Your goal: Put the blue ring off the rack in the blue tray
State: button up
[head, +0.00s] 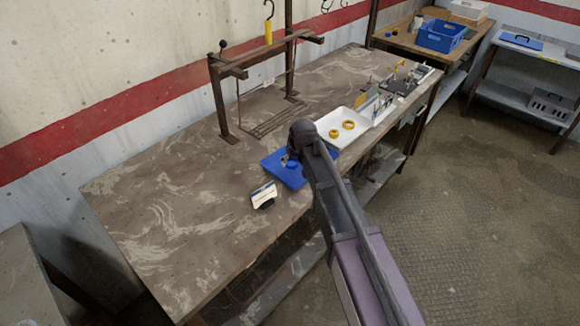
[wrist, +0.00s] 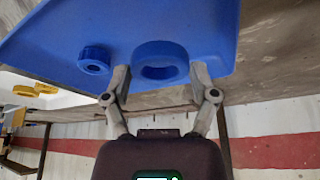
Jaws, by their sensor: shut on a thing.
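The blue tray (head: 284,177) lies on the workbench, partly behind my arm; it fills the top of the wrist view (wrist: 60,30). My gripper (wrist: 160,76) is shut on a larger blue ring (wrist: 160,51), with a finger on each side. This ring is at or just over the tray; I cannot tell whether it touches it. A smaller blue ring (wrist: 95,59) is in the tray, to the left of the held ring. In the head view, my fingers are hidden, and one small blue round piece shows at the tray beside my wrist.
A white tray (head: 327,131) with yellow rings stands just behind the blue tray. A dark metal rack (head: 215,100) stands at the back of the bench. A white-and-black item (head: 264,195) lies left of the blue tray. The bench's left part is clear.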

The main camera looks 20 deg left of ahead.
aim_at(291, 172)
jog(key=shift+w+a+f, duration=0.2)
jog(key=shift+w+a, duration=0.1)
jog(key=shift+a, duration=0.1)
jog(key=shift+s+d+f+b, duration=0.1)
jog(key=shift+f+b, duration=1.5)
jog(key=shift+b, duration=0.15)
jog(key=shift+f, duration=0.1)
jog(key=o, duration=1.1)
jog(key=p+v, duration=1.1)
jog(key=v, duration=0.1)
jog(key=shift+s+d, duration=0.1)
jog(key=shift+s, duration=0.05)
